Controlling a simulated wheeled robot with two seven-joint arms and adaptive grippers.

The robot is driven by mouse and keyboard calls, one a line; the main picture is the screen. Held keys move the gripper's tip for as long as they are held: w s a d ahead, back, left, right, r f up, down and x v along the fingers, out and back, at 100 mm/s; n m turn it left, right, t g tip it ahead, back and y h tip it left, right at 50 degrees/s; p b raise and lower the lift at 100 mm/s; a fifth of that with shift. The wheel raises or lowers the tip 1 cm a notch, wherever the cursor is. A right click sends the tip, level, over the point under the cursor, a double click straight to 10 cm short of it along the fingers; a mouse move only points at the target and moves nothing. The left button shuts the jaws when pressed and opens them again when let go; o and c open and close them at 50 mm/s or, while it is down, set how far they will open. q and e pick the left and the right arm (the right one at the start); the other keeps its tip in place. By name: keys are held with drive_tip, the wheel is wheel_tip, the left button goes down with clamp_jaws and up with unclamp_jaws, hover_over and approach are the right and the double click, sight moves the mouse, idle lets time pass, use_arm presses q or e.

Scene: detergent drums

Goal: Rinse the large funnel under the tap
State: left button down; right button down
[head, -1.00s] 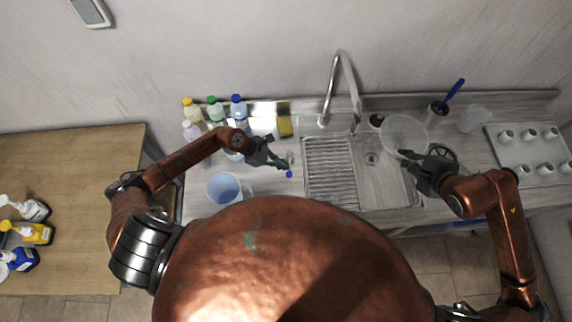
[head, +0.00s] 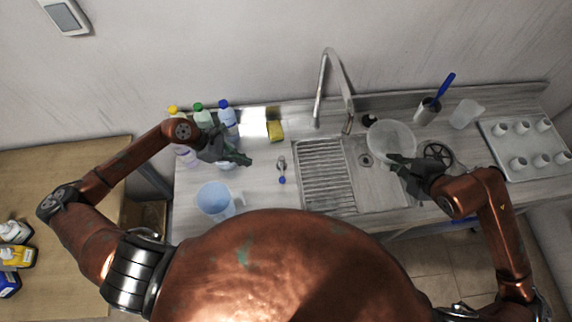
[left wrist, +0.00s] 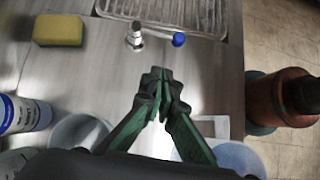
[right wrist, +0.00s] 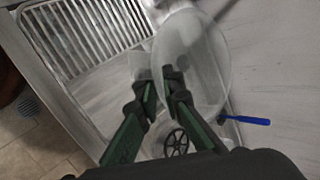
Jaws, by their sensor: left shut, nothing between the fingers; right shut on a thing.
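The large funnel (head: 391,138) is a clear, wide translucent cone beside the right part of the sink basin (head: 378,190). My right gripper (head: 394,160) is shut on its near edge; the right wrist view shows the funnel (right wrist: 200,75) tilted in front of the fingers (right wrist: 162,80). The tap (head: 323,75) is a tall curved metal spout behind the sink, left of the funnel. No water is visible from it. My left gripper (head: 249,160) is shut and empty above the counter left of the sink, as the left wrist view shows its fingertips (left wrist: 160,75) together.
Left are a sponge (head: 275,131), several bottles (head: 227,118) and a blue jug (head: 213,198). Right are a black handwheel (head: 440,153), a brush holder (head: 427,112) and a cup tray (head: 500,147).

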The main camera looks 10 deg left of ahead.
sight(282, 169)
use_arm(q)
wheel_tip(282, 169, down, 4)
drive_tip(key=a+h+b, duration=0.2)
drive_tip(key=a+b, duration=0.1)
drive_tip(key=b, duration=1)
drive_tip(key=shift+t, duration=0.3)
drive_tip(key=x, duration=0.9)
drive_tip(key=shift+s+d, duration=0.15)
drive_tip(key=shift+d, duration=0.3)
drive_tip(key=d, duration=0.1)
drive_tip(key=w+d+p, duration=0.1)
drive_tip(key=d, duration=0.1)
drive_tip(key=shift+d+r, duration=0.1)
drive_tip(key=shift+r, duration=0.05)
drive_tip(key=shift+d, duration=0.45)
